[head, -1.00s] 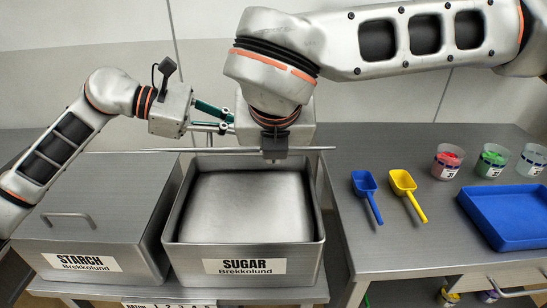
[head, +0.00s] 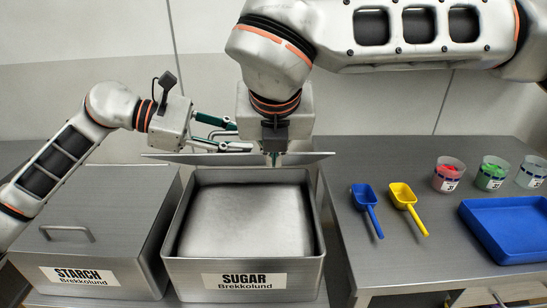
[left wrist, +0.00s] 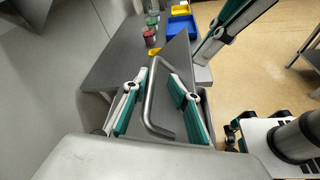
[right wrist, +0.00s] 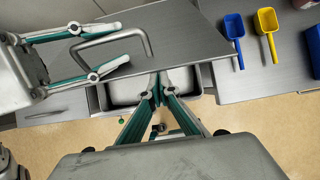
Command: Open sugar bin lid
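The sugar bin (head: 245,264), labelled SUGAR, stands open at the front with its pale contents showing. Its flat metal lid (head: 310,158) is raised above the bin's back and tilted. In the left wrist view the lid's bent bar handle (left wrist: 152,100) lies between the fingers of my left gripper (left wrist: 158,95), which are apart with gaps beside the bar.
The closed starch bin (head: 80,275) stands close on the left. On the right table are a blue scoop (head: 364,196), a yellow scoop (head: 403,196), a blue tray (head: 505,250) and several cups (head: 448,174). A wall stands behind.

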